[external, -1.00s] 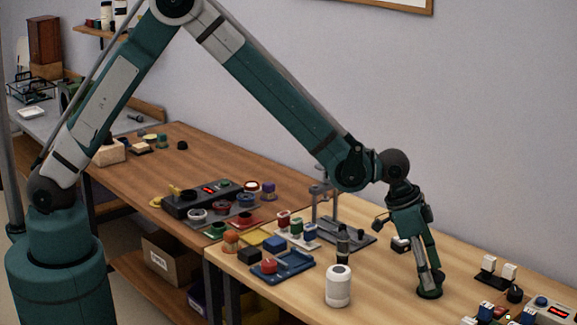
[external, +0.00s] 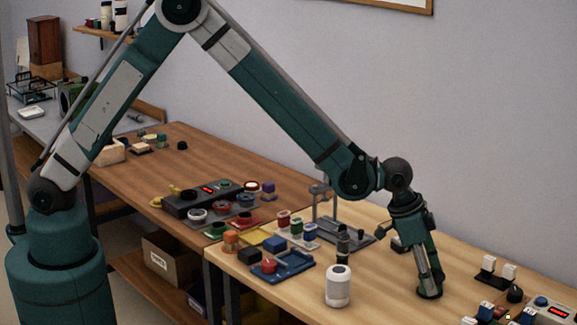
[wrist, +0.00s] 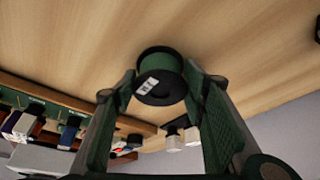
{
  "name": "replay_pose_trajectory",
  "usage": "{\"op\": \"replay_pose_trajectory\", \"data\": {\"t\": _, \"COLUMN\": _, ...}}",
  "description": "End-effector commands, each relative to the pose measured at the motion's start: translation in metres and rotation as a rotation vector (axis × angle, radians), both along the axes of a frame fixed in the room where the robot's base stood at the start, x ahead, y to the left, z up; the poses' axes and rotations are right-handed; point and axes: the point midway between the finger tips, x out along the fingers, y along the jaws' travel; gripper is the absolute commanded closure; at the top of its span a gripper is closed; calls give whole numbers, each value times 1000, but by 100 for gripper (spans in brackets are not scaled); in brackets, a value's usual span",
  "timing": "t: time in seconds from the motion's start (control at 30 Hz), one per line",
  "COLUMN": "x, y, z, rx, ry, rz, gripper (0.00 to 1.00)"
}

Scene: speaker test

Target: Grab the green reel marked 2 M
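The green reel (wrist: 158,76) stands on the light wooden table, with dark flanges and a small white label too blurred to read. In the external view the reel (external: 430,292) is at the foot of my gripper (external: 428,281), partly covered by the fingers. In the wrist view my gripper (wrist: 160,80) has its fingers spread, one on each side of the reel. A thin gap shows at the left finger; the right finger looks very close to the reel, and I cannot tell if it touches.
White-topped switches (external: 498,268) and a grey box with a red display (external: 552,308) are to the right. Bare table lies around the reel.

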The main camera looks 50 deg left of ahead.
Motion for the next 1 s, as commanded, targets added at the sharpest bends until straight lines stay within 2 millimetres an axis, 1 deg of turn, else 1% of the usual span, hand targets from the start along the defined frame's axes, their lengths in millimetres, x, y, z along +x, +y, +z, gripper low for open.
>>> {"op": "replay_pose_trajectory", "data": {"t": 0.33, "x": 0, "y": 0, "z": 1, "rx": 0, "ry": 0, "rz": 0, "gripper": 72}}
{"op": "replay_pose_trajectory", "data": {"t": 0.47, "x": 0, "y": 0, "z": 6, "rx": 0, "ry": 0, "rz": 0, "gripper": 72}}
{"op": "replay_pose_trajectory", "data": {"t": 0.57, "x": 0, "y": 0, "z": 14, "rx": 0, "ry": 0, "rz": 0, "gripper": 72}}
{"op": "replay_pose_trajectory", "data": {"t": 0.67, "x": 0, "y": 0, "z": 26, "rx": 0, "ry": 0, "rz": 0, "gripper": 72}}
{"op": "replay_pose_trajectory", "data": {"t": 1.0, "x": 0, "y": 0, "z": 76, "rx": 0, "ry": 0, "rz": 0, "gripper": 72}}
